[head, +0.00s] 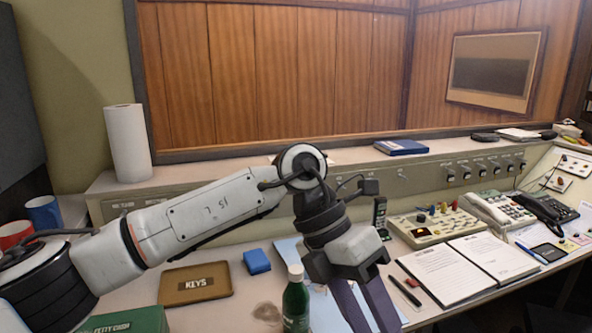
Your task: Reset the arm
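My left arm (200,215) comes in from the left and reaches across the desk to the middle. Its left gripper (370,308) points down over the front of the desk, just right of a green bottle with a pale cap (296,305). Its two dark purple fingers stand apart with a gap between them, and I see nothing held there. The fingertips run out of the bottom edge. I cannot tell whether the gripper touches the bottle. My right gripper is not in view.
A brown KEYS tray (196,284), blue block (257,261) and green box (125,322) lie left. Blue and red mugs (44,212) stand far left. Right are an open notebook (468,268), button panel (436,227) and telephones (499,210). A paper roll (127,145) stands on the ledge.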

